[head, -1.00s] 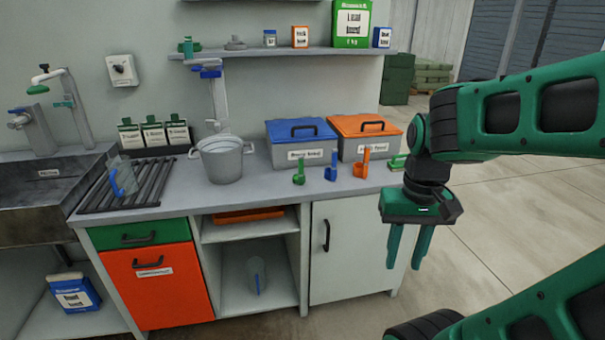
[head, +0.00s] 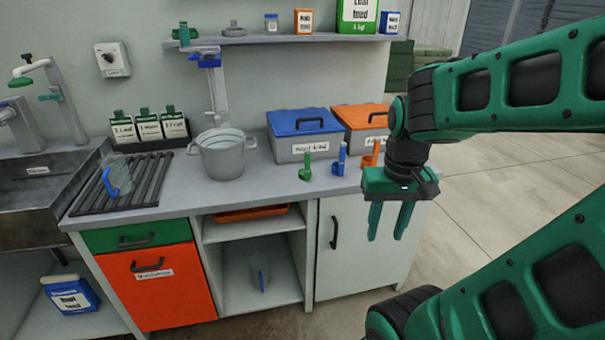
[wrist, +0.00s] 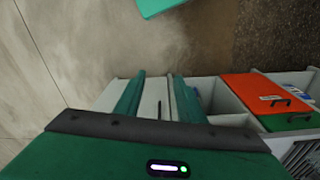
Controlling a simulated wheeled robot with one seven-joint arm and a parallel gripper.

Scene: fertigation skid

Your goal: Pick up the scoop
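Three small scoops stand upright near the counter's front edge in the head view: a green scoop (head: 306,168), a blue scoop (head: 340,160) and an orange scoop (head: 372,156). The orange one is close behind my arm and partly hidden at its right. My gripper (head: 389,222) points down in front of the counter's right end, apart from the scoops, with its fingers spread and nothing between them. The wrist view shows the two green fingers (wrist: 155,92) above the cabinet fronts and floor; no scoop is seen there.
A blue-lidded bin (head: 296,149) and an orange-lidded bin (head: 352,142) stand behind the scoops. A grey bucket (head: 222,160) is to their left, then a black drain rack (head: 140,185) holding a clear jug (head: 117,176). Counter between bucket and green scoop is clear.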

